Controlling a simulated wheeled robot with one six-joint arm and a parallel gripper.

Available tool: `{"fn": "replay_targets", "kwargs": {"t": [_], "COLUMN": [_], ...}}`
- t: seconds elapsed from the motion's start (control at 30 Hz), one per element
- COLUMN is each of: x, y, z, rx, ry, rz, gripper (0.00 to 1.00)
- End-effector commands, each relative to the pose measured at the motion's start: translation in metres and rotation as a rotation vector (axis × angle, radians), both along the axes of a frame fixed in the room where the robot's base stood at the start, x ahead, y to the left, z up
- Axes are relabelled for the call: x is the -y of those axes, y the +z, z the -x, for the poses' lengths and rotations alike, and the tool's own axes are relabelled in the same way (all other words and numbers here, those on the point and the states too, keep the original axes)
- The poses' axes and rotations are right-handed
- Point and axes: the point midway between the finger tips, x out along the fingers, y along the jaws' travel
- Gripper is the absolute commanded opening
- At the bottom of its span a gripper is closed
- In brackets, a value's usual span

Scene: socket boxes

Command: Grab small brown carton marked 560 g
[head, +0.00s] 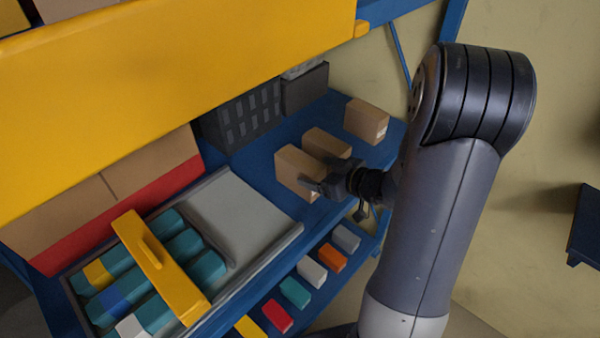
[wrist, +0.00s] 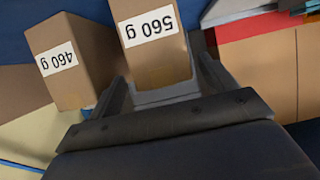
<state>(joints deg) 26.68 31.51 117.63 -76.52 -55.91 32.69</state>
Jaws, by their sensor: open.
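My gripper (head: 318,188) is open at the carton's near side. In the wrist view one finger of my gripper (wrist: 165,82) lies on each side of the carton's lower part. Whether the fingers touch it I cannot tell.
A carton marked 460 g (wrist: 68,62) stands close on the left in the wrist view; it seems to be the middle carton (head: 326,142) in the head view. A third carton (head: 366,120) stands farther right. A grey tray (head: 235,215) and dark crate (head: 245,115) are nearby.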

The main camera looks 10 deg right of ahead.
Motion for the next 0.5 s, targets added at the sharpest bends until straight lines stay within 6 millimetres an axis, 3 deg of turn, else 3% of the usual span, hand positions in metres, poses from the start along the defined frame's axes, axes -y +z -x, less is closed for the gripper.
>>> {"fn": "replay_targets", "kwargs": {"t": [0.3,0.5], "x": [-0.025,-0.031], "y": [-0.010,-0.015], "z": [-0.029,-0.039], "rx": [-0.002,-0.001], "ry": [0.004,0.001], "rz": [0.001,0.001], "gripper": [0.80,0.80]}}
